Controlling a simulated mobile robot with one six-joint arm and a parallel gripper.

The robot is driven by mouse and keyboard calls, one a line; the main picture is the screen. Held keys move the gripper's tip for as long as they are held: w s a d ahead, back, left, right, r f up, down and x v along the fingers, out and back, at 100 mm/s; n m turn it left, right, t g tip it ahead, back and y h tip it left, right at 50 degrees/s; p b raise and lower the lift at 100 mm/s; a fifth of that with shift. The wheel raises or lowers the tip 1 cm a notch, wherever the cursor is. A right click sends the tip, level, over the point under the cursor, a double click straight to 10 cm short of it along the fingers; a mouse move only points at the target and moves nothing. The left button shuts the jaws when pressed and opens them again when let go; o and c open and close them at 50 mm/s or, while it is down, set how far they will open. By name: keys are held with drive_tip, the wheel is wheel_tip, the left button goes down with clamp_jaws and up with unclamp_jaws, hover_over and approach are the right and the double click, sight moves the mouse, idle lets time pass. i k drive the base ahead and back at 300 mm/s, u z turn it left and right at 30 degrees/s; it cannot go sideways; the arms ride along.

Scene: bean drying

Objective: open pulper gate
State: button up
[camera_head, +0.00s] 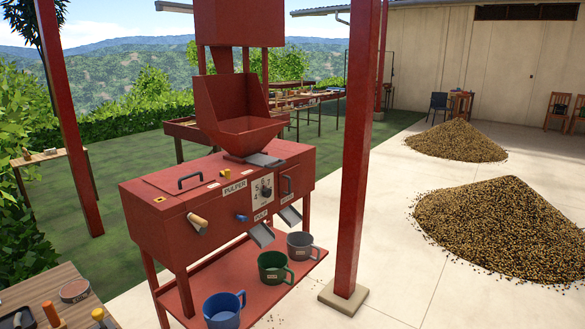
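The red pulper (160,211) stands on legs left of the middle, with a "PULPER" label on its front. A red hopper (215,112) sits on top of it. A flat grey plate (265,160), which looks like the gate, sticks out under the hopper's mouth. I cannot tell from here how far the plate is drawn out. The front carries a pale-gripped handle (198,223), a blue knob (241,218), a dial panel and two grey chutes (262,236). My gripper is not in view.
Blue (222,311), green (272,267) and grey (301,246) mugs stand on the red shelf (196,291) below. A red post (357,150) rises close right of the pulper. A wooden table with tools is at lower left.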

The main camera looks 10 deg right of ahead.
sight(261, 160)
drive_tip(key=u, duration=0.15)
drive_tip(key=i, duration=0.9)
drive_tip(key=z, duration=0.1)
drive_tip(key=k, duration=0.65)
drive_tip(key=z, duration=0.55)
drive_tip(key=i, duration=1.15)
drive_tip(key=z, duration=0.1)
